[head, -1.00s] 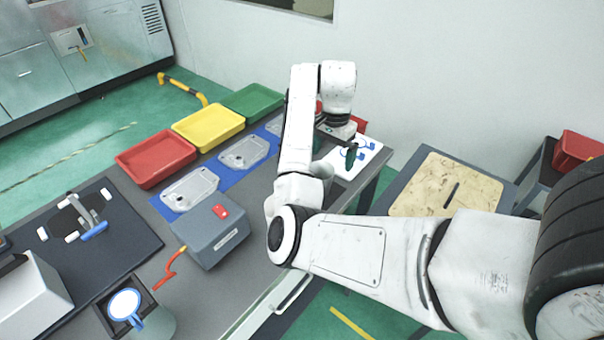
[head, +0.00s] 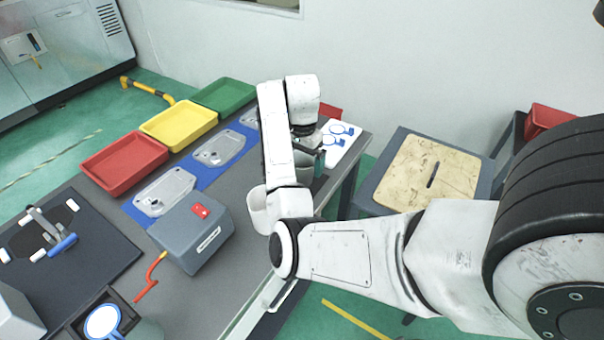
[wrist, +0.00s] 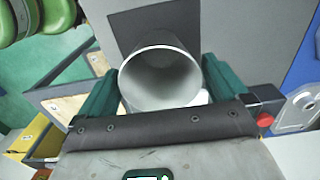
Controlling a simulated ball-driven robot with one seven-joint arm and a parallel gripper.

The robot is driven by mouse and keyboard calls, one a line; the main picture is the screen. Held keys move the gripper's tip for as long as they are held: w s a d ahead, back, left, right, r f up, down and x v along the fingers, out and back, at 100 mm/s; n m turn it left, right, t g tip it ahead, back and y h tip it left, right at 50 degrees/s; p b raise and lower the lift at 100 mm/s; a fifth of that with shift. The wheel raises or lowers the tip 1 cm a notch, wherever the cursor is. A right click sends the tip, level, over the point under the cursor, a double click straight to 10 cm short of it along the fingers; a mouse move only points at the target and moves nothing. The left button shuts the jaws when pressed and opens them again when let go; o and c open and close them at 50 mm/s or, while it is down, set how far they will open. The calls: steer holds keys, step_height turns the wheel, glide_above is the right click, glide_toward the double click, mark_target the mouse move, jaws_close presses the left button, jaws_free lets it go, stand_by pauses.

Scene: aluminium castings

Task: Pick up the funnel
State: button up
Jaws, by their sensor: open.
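A pale grey piece with a round open mouth, apparently the funnel (wrist: 160,73), stands between the two green fingers of my gripper (wrist: 162,66) in the wrist view. Its rim faces the camera and its inside looks empty. A finger lies on each side of it, and I cannot tell whether either touches it. The fingers are open. In the head view my gripper (head: 312,163) is low at the far right end of the grey table, partly behind my own arm. The funnel is mostly hidden there.
A white card with blue outlines (head: 338,140) lies beside my gripper. Castings (head: 220,147) lie on a blue mat to the left, with red (head: 124,166), yellow (head: 178,125) and green trays behind. A grey box (head: 192,235) stands nearer. A wood-topped stand (head: 428,170) is at right.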

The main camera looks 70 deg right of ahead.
step_height(320, 180, down, 2)
steer(key=shift+f, duration=0.15)
steer(key=c, duration=0.9)
